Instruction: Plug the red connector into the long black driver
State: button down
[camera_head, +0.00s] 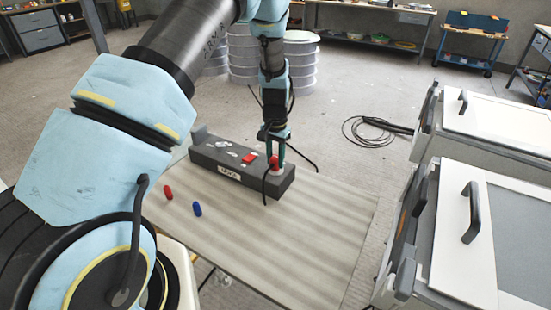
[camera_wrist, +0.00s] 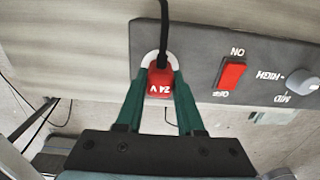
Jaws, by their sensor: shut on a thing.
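The long black driver (camera_head: 221,168) lies on the table, with a white label on its front side and a red switch on top. In the wrist view its dark top face (camera_wrist: 205,60) shows the red ON/OFF switch (camera_wrist: 231,74) and a grey knob. The red connector (camera_head: 274,162), marked 24 V, is between my gripper's fingers at the driver's right end. In the wrist view the red connector (camera_wrist: 160,84) sits against a pale round socket area, its black cable leading away. My gripper (camera_wrist: 160,90), with green fingers, is shut on it. How deep it sits is hidden.
A red capsule-shaped piece (camera_head: 168,192) and a blue one (camera_head: 197,209) lie on the table (camera_head: 290,240) in front of the driver. The table's right and front parts are clear. White-topped cabinets (camera_head: 490,225) stand at the right. A coiled black cable (camera_head: 370,132) lies on the floor behind.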

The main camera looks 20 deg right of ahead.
jog(key=shift+f, duration=0.2)
jog(key=shift+c, duration=2.2)
grip_release()
jog(key=shift+r, duration=0.15)
notch_tip(320, 180, up, 11)
jog(key=b, duration=0.3)
jog(key=shift+f, duration=0.2)
jog(key=shift+a, duration=0.1)
jog(key=s+a+r+n, duration=0.1)
jog(key=a+r+n, duration=0.2)
jog(key=a, duration=0.7)
jog(key=s+a+r+n, duration=0.1)
jog(key=a+r+n, duration=0.15)
jog(key=a, duration=0.75)
jog(key=s+a+r+n+t, duration=0.1)
jog(key=s+a+n, duration=0.2)
jog(key=s+a, duration=0.6)
jog(key=a, duration=0.2)
jog(key=shift+s+a+r+t, duration=0.2)
jog(key=shift+a+r+t, duration=0.1)
jog(key=shift+a, duration=0.1)
